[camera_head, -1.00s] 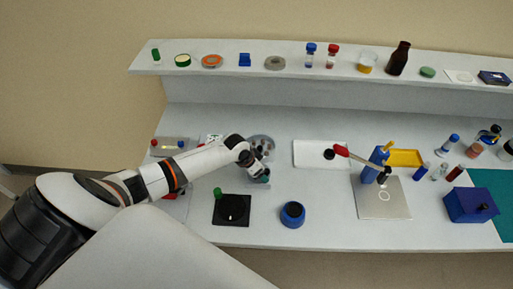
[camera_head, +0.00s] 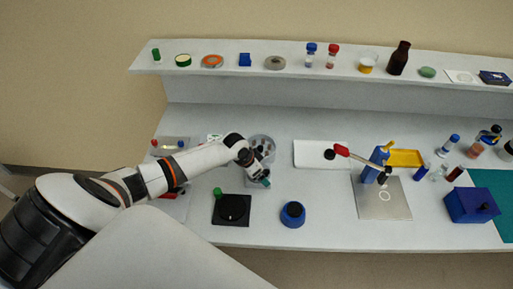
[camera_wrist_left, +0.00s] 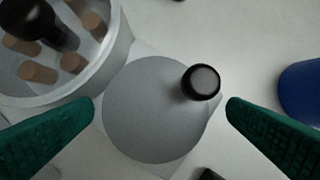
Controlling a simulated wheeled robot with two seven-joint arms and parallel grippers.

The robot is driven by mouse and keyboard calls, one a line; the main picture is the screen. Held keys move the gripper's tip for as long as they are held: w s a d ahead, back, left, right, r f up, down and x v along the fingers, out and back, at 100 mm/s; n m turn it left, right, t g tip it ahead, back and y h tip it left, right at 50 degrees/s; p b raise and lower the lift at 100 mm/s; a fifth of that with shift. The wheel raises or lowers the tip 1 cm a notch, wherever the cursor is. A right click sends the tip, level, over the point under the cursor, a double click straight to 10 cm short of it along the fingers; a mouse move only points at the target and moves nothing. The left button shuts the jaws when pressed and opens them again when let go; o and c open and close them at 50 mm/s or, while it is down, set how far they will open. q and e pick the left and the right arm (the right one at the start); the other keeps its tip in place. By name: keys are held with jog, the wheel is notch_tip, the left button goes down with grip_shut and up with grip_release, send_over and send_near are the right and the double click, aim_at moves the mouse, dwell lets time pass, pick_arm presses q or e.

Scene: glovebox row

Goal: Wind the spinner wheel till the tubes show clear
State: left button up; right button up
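The spinner wheel is a flat grey disc (camera_wrist_left: 150,118) with an upright black knob (camera_wrist_left: 203,82) near its rim. A round clear-walled drum (camera_wrist_left: 125,50) with several brown-topped tubes (camera_wrist_left: 72,63) and a dark knob (camera_wrist_left: 40,20) is beside it; the drum also shows in the head view (camera_head: 264,138). My left gripper (camera_wrist_left: 161,105) is open above the disc, its green fingers on either side, the knob between them nearer the right finger and apparently not touched. In the head view my left gripper (camera_head: 260,182) hides most of the disc. My right gripper is out of view.
A black square plate with a round top (camera_head: 232,207) and a blue round pot (camera_head: 292,214) stand in front of the gripper. A white tray (camera_head: 310,153) and a grey plate (camera_head: 385,205) lie right. A raised shelf (camera_head: 220,62) with bottles runs behind.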

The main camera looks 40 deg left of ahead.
pick_arm(q)
jog(key=shift+w+a+r, duration=0.1)
jog(key=shift+w+a, duration=0.05)
jog(key=shift+a, duration=0.05)
dwell(0.3)
